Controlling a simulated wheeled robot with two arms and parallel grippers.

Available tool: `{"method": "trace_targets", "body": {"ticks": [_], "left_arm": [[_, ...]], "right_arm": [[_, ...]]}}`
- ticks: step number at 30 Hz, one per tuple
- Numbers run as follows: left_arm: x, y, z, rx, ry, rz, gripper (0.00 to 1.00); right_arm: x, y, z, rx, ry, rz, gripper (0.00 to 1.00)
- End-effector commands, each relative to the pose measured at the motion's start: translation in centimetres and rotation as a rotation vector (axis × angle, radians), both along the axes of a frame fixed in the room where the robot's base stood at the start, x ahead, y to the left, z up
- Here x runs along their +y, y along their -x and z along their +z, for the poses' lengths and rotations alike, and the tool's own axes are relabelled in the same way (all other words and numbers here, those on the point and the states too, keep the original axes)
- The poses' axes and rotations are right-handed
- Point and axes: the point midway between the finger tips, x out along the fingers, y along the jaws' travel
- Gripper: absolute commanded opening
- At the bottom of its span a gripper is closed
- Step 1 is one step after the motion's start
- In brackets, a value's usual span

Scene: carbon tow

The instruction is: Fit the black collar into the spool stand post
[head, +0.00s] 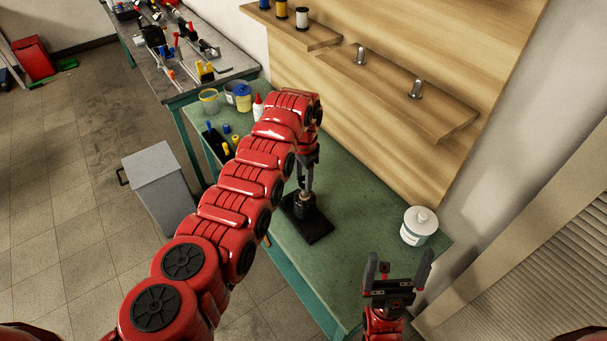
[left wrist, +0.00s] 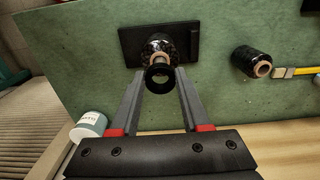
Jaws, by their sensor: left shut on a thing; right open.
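In the left wrist view, my left gripper (left wrist: 160,84) is shut on the black collar (left wrist: 160,85), a dark ring between its fingertips. Just beyond the collar is the black spool (left wrist: 160,44) with a tan core, standing on the black base of the spool stand (left wrist: 190,42). The collar covers part of the core, and I cannot tell whether it touches it. The post's tip is hidden. In the head view, my left gripper (head: 305,188) points down over the stand base (head: 315,230). My right gripper (head: 398,268) is open and empty at the front right.
Another black spool (left wrist: 244,61) lies beside the stand, near a yellow-handled tool (left wrist: 290,72). A white lidded jar (head: 419,226) stands at the bench's right end. Cups and bottles (head: 240,97) stand at the far left. A wooden shelf board (head: 395,92) rises behind.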

Motion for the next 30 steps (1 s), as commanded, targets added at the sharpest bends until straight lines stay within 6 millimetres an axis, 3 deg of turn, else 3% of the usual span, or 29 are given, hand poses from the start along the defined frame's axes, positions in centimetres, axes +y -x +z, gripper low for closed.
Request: {"method": "trace_targets", "body": {"ticks": [6,30], "left_arm": [[0.01,0.02,-1.49,0.000,0.000,0.000,0.00],[-0.02,-0.01,-1.55,-0.001,0.000,0.000,0.00]], "right_arm": [[0.00,0.00,-1.03,0.000,0.000,0.000,1.00],[0.00,-0.01,-1.52,0.000,0.000,0.000,1.00]]}}
